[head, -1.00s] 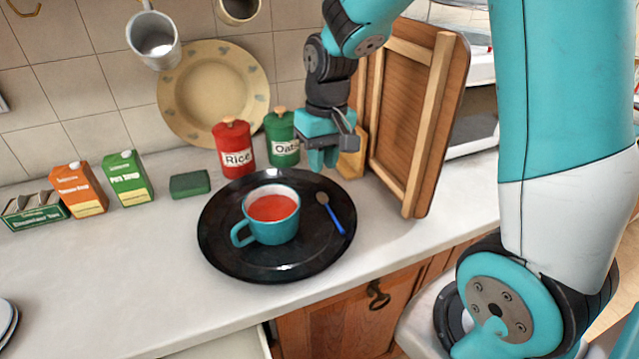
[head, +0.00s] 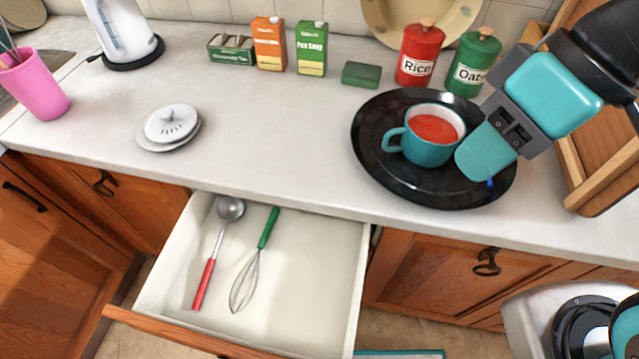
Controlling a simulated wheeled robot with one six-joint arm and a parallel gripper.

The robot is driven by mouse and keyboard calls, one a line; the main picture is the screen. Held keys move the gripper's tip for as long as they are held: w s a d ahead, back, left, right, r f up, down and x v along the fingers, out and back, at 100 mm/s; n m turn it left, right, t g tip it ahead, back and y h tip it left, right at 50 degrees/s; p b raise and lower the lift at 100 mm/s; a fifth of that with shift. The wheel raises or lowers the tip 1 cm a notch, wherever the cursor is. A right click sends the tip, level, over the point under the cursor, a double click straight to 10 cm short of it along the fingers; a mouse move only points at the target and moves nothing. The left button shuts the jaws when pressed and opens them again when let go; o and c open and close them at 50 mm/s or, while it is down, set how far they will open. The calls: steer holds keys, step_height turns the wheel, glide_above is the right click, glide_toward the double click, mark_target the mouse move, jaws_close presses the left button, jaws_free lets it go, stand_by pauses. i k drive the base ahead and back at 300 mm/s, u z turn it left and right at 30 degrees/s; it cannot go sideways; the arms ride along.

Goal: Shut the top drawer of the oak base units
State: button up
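The top drawer (head: 318,262) of the oak base units (head: 425,270) stands pulled well out from under the white worktop. Its oak front (head: 170,332) runs along the bottom of the head view and is partly cut off. A ladle (head: 212,258) with a red handle and a whisk (head: 252,265) with a green handle lie inside. My gripper (head: 480,158) is above the black plate at the right, just right of the teal mug, far from the drawer. Only one teal finger shows clearly, so its opening is hidden.
The black plate (head: 375,178) holds the teal mug (head: 430,148) of red liquid. Rice (head: 418,58) and oats (head: 473,68) canisters stand behind it. A wooden rack (head: 592,160) is at the right. Worktop above the drawer is clear; small white plates (head: 172,128) lie left.

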mark_target(305, 302)
steer(key=u, duration=0.95)
steer(key=k, duration=0.4)
steer(key=u, duration=0.7)
steer(key=i, duration=0.5)
steer(key=z, duration=0.05)
steer(key=k, duration=1.35)
steer(key=u, duration=0.5)
steer(key=i, duration=0.9)
steer(key=z, duration=0.15)
